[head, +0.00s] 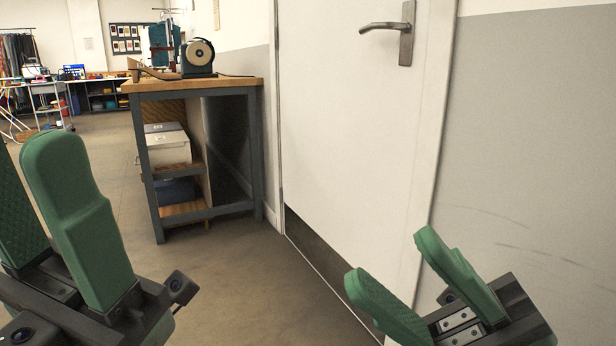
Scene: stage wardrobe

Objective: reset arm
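My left gripper (24,150) is at the lower left of the head view, with green fingers pointing up. Its fingers stand apart with nothing seen between them, and the left finger is partly cut off by the picture edge. My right gripper (392,258) is at the lower right, in front of the door and its frame. Its two green fingers are spread apart and empty. Neither gripper is seen holding anything.
A white door (352,130) with a metal handle (388,27) is straight ahead. A workbench (249,84) with machines on top and boxes on its shelves stands left of it. A grey-and-white wall (540,150) is at right. Open floor (225,280) lies between.

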